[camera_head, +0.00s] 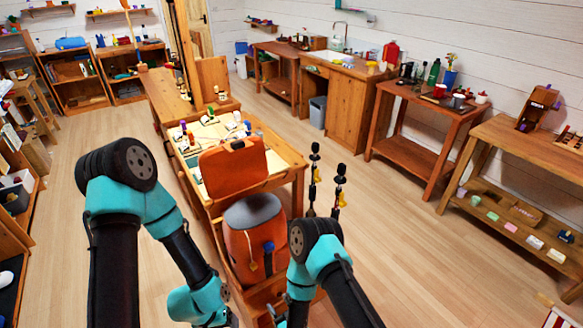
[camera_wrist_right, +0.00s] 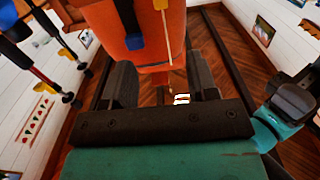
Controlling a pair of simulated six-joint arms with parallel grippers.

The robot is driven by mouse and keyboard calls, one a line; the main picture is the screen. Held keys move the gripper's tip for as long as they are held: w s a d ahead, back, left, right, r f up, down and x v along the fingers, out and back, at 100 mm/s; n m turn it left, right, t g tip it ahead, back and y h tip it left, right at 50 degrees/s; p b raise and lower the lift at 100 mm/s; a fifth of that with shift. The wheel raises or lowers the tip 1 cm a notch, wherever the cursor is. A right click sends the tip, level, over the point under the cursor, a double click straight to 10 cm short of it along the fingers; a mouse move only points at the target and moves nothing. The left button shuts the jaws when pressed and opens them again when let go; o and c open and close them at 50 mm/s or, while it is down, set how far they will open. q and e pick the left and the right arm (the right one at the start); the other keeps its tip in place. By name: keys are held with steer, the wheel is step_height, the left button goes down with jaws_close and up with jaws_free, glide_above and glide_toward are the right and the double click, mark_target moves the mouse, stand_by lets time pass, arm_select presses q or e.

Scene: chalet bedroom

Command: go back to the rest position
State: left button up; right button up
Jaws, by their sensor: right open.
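My right gripper (camera_wrist_right: 161,70) is open in the right wrist view, its two dark fingers apart with nothing held between them. An orange container (camera_wrist_right: 140,18) with a blue strip and a hanging cord is just beyond the fingers; whether they touch it I cannot tell. In the head view the same orange container (camera_head: 253,222) with a dark top stands at the near end of the workbench. My right gripper (camera_head: 276,314) is low at the bottom edge there, largely hidden. My left arm is bent down at the lower left, and its gripper's fingers do not show.
The workbench (camera_head: 285,165) with small items and an orange panel stands ahead. Two dark rods (camera_head: 313,180) with yellow parts rise beside the right elbow. Side tables (camera_head: 408,155) line the right wall. Open wooden floor (camera_head: 400,240) lies right of the bench.

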steer(key=w+d+m+g+h, duration=0.35)
steer(key=d+g+h, duration=0.2)
steer(key=d, duration=0.95)
steer(key=s+d+r+m+g, duration=0.2)
steer(key=s+d+g, duration=0.2)
steer(key=s+d, duration=0.2)
steer(key=s+d+r+m+g+h, duration=0.1)
steer(key=s+d+r+m+g, duration=0.2)
steer(key=s+d, duration=0.4)
steer(key=shift+d+g, duration=0.45)
steer(key=shift+r+m+h, duration=0.1)
steer(key=shift+m+h, duration=0.15)
